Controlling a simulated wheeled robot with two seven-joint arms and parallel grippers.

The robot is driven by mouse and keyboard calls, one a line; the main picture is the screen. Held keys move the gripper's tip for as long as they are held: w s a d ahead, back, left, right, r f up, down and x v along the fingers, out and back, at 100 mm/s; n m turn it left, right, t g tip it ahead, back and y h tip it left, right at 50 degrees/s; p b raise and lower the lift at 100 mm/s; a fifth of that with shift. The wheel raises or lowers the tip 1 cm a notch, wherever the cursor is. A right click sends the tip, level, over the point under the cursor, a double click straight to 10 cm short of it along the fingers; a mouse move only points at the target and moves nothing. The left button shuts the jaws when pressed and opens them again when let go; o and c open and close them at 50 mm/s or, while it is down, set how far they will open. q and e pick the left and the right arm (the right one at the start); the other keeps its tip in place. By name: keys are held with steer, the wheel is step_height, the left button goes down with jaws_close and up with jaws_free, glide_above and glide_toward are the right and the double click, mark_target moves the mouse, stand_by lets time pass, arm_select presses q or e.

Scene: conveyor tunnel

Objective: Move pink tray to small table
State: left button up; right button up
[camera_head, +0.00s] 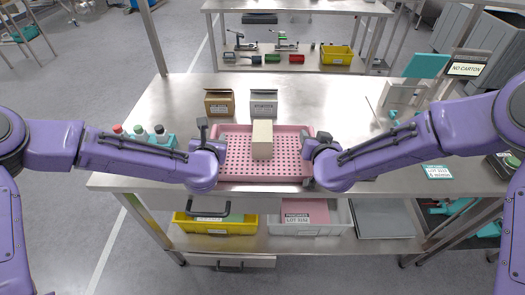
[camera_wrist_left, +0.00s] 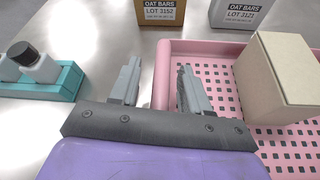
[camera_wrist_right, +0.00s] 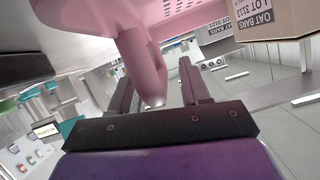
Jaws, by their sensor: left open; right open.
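My left gripper (camera_head: 208,140) is open at the tray's left side. In the left wrist view the tray's left wall (camera_wrist_left: 162,75) shows between the open fingers (camera_wrist_left: 158,88). My right gripper (camera_head: 318,145) is open at the tray's right side. In the right wrist view a pink edge of the tray (camera_wrist_right: 143,68) shows between its fingers (camera_wrist_right: 155,88). I cannot tell whether any table in view is the small table.
A brown carton (camera_head: 219,103) and a grey carton (camera_head: 264,103) stand just behind the tray. A teal rack with bottles (camera_head: 150,141) is at left. Another steel table (camera_head: 300,5) stands at the back.

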arm_select(q)
jaws_close()
arm_select(e)
steer(key=shift+s, duration=0.1)
jaws_close()
arm_select(q)
steer(key=shift+r, duration=0.1)
